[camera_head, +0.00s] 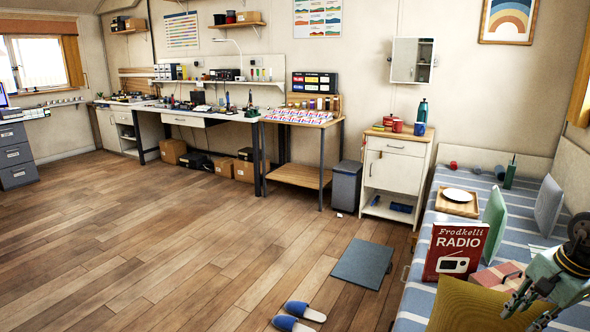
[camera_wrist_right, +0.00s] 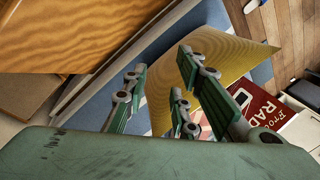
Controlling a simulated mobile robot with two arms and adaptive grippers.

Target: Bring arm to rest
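My right gripper (camera_head: 525,312) is at the lower right of the head view, over the bed with blue and white stripes. In the right wrist view its green and grey fingers (camera_wrist_right: 158,82) are spread apart with nothing between them. A yellow cushion (camera_head: 468,306) is close to the fingers and also shows behind them in the wrist view (camera_wrist_right: 235,62). Whether the fingers touch it cannot be told. A red "Frodkelli RADIO" box (camera_head: 456,250) stands beside the cushion. My left gripper is not in view.
The bed (camera_head: 424,262) also bears a wooden tray (camera_head: 457,209) with a white plate, cushions and a pinkish box (camera_head: 497,277). A white cabinet (camera_head: 393,172) stands beyond it. Blue slippers (camera_head: 297,316) and a grey mat (camera_head: 362,263) lie on the otherwise open wooden floor.

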